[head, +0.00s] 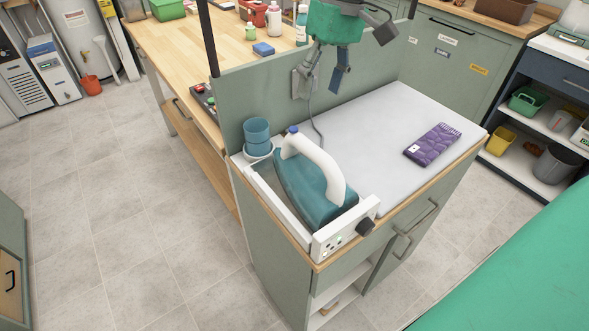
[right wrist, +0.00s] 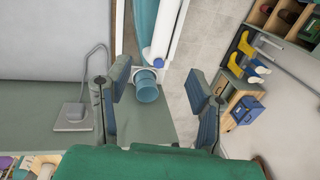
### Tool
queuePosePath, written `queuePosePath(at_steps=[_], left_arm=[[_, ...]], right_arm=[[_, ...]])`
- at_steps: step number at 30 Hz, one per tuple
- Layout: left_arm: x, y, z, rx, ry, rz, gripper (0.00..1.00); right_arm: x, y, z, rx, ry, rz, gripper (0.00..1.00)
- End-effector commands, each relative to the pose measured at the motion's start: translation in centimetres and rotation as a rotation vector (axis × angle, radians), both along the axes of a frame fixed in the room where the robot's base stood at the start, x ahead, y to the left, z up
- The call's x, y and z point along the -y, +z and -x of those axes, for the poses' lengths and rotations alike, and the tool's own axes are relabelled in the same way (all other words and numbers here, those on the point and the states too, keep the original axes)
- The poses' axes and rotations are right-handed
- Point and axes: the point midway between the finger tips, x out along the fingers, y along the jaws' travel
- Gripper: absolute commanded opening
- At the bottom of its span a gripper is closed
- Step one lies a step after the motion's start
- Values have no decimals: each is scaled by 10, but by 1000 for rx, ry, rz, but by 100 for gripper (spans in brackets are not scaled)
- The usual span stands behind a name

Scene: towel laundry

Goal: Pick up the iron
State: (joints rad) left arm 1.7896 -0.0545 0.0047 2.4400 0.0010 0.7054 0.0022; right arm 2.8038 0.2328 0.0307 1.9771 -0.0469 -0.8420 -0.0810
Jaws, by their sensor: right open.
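The iron (head: 315,191) has a teal body and a white arched handle with a blue cap. It rests in a white stand (head: 289,222) at the left end of the cabinet top. In the right wrist view the iron (right wrist: 144,28) is partly cut off at the top edge. My right gripper (head: 326,74) is above and behind the iron, apart from it, near the upright panel. In the right wrist view its two fingers (right wrist: 160,100) are spread wide with nothing held between them. My left gripper is not in view.
A folded purple cloth (head: 432,145) lies on the white ironing surface (head: 372,120). A wooden worktop (head: 190,50) with bottles is behind the panel.

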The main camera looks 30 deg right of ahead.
Motion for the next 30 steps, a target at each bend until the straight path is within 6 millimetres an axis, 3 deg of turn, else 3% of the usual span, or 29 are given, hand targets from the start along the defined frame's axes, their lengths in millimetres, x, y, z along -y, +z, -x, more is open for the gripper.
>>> queuePosePath(at_steps=[10,30], left_arm=[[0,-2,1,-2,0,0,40],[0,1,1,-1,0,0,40]], right_arm=[[-13,-65,0,-7,0,-1,49],[-28,-131,0,-3,1,0,49]])
